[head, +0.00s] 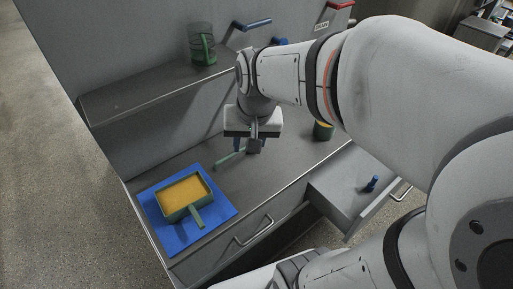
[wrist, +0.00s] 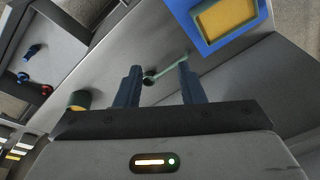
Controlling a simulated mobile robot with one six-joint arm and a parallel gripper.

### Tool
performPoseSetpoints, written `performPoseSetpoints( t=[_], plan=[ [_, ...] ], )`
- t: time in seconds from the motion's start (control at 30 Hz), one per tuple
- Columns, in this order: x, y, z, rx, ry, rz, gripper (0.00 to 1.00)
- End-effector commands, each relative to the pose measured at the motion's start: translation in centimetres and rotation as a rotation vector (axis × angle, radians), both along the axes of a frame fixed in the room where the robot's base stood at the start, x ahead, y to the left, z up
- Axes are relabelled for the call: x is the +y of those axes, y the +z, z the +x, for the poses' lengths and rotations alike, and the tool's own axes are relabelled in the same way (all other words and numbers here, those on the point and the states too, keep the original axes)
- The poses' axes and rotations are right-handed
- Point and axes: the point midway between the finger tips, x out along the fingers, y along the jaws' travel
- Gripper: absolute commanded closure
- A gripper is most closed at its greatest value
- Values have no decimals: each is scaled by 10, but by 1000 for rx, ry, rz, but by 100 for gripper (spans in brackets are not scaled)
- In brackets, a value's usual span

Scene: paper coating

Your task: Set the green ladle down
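The green ladle (head: 230,160) shows just below and left of my gripper in the head view, apparently lying on the grey counter. In the wrist view the ladle (wrist: 168,68) has a dark round end between the fingertips and a thin handle running up and right. My gripper (head: 256,147) points down over the counter. Its two dark blue fingers (wrist: 160,78) are spread apart and do not visibly clamp the ladle. I cannot tell the exact gap between fingertips and ladle.
A green tray (head: 195,210) with yellow contents sits on a blue mat (head: 160,229) at the counter's left end. A green container (head: 323,131) stands right of my gripper. An open drawer (head: 340,190) juts out at the front.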

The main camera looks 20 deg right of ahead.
Motion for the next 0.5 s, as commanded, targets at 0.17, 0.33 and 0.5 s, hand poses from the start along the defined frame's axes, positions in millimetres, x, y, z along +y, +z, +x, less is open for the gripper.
performPoseSetpoints(
  t=[0.17, 0.33, 0.5],
  plan=[
    [-2, 7, -48, -51, 180, -84, 65],
    [-9, 6, -65, -66, 251, -122, 65],
    [-9, 6, -67, -66, 262, -126, 65]
  ],
)
